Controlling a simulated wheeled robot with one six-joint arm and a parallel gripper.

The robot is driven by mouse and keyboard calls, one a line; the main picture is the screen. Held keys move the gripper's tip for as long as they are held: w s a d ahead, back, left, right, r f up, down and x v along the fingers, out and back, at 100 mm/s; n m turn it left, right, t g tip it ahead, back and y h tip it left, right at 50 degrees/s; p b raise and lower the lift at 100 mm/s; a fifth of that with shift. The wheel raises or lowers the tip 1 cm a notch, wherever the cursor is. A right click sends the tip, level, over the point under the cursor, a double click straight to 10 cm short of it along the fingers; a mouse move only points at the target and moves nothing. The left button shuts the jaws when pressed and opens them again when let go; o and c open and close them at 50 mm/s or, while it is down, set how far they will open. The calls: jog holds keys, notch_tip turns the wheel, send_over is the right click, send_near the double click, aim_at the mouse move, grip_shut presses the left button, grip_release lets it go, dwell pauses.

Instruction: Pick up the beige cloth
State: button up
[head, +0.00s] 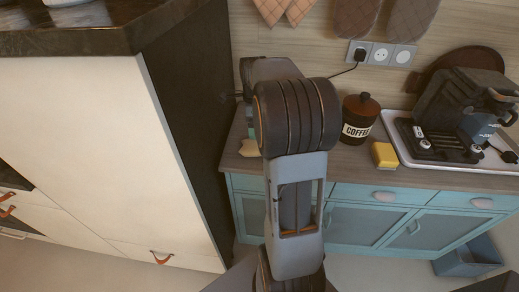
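A small pale beige piece (249,148), which looks like the cloth, lies on the wooden counter near its left front edge. My arm stands just to its right and hides part of that counter area. The fingers of my gripper do not show; they are hidden behind my own arm links, so I cannot see how far they are from the cloth.
A coffee jar (359,117), a yellow sponge (384,156) and a white tray (404,143) with a dark coffee machine (458,105) stand right of my arm. A tall dark-sided cabinet (185,110) borders the counter's left. Mitts (355,18) hang above. A blue bin (470,262) is on the floor.

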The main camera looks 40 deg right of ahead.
aim_at(254, 144)
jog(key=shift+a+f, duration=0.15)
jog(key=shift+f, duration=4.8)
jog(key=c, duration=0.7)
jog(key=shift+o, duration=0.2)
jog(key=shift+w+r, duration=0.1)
